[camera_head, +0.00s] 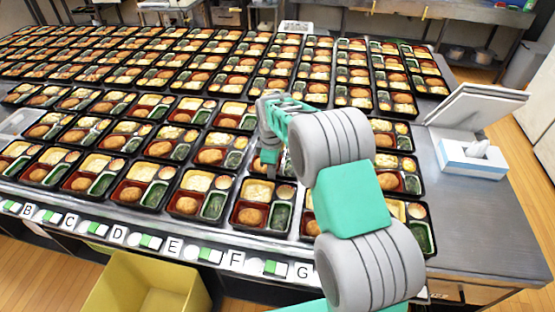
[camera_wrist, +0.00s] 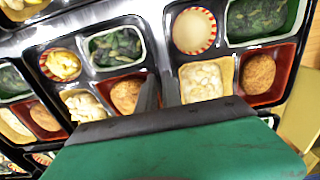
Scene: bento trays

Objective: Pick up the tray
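Black bento trays with rice, a brown croquette, greens and a small round cup stand in rows on the metal table. In the head view my gripper (camera_head: 270,163) points down among the trays in the front rows, above letters E and F. The front tray (camera_head: 234,226) lies just below it in the picture. In the wrist view my gripper's two dark fingers (camera_wrist: 159,92) are close together at the boundary between a left tray (camera_wrist: 77,72) and a right tray (camera_wrist: 222,48). Whether they grip a rim cannot be told. The green palm hides the near ends of these trays.
Lettered tags (camera_head: 236,261) run along the table's front edge, with a yellow bin (camera_head: 120,285) below. A white tissue box (camera_head: 472,158) stands on the right, where the metal tabletop (camera_head: 470,220) is bare.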

